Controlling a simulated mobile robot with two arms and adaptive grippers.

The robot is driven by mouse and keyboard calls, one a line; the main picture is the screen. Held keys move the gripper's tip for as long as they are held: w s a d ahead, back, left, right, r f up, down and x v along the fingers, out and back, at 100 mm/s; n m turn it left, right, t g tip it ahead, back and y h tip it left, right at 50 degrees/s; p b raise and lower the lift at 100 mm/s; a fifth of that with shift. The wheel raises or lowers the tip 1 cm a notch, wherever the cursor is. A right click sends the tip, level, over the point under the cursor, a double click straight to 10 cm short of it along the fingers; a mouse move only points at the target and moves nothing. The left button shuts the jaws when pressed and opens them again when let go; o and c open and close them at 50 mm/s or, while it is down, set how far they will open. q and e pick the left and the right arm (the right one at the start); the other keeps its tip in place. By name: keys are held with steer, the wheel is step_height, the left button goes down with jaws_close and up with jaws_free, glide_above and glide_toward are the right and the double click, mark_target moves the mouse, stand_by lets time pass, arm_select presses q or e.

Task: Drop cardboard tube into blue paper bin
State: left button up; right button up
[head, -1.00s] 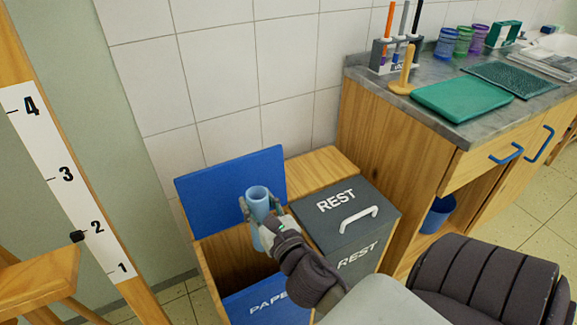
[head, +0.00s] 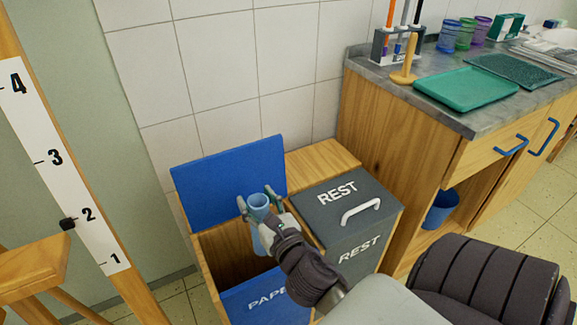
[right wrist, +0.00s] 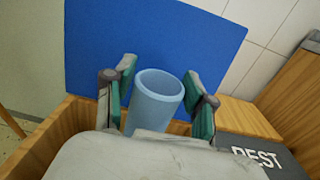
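The cardboard tube (head: 259,202) is light blue and hollow. It stands roughly upright over the opening of the blue paper bin (head: 262,300), whose blue lid (head: 225,185) is raised at the back. My right gripper (head: 259,200) is above the bin, with its fingers spread on either side of the tube. In the right wrist view the tube (right wrist: 157,100) sits between the teal-padded fingers (right wrist: 158,90), with gaps visible beside its upper part. The tube's lower end is hidden by my gripper and wrist. My left gripper is out of view.
A grey REST bin (head: 345,212) with a closed lid and white handle stands right of the paper bin. A wooden counter (head: 395,150) is further right, with a green tray (head: 466,86) on top.

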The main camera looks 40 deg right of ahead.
steer(key=shift+o, duration=1.1)
steer(key=shift+s, duration=0.1)
steer(key=v, duration=1.1)
steer(key=shift+s, duration=0.4)
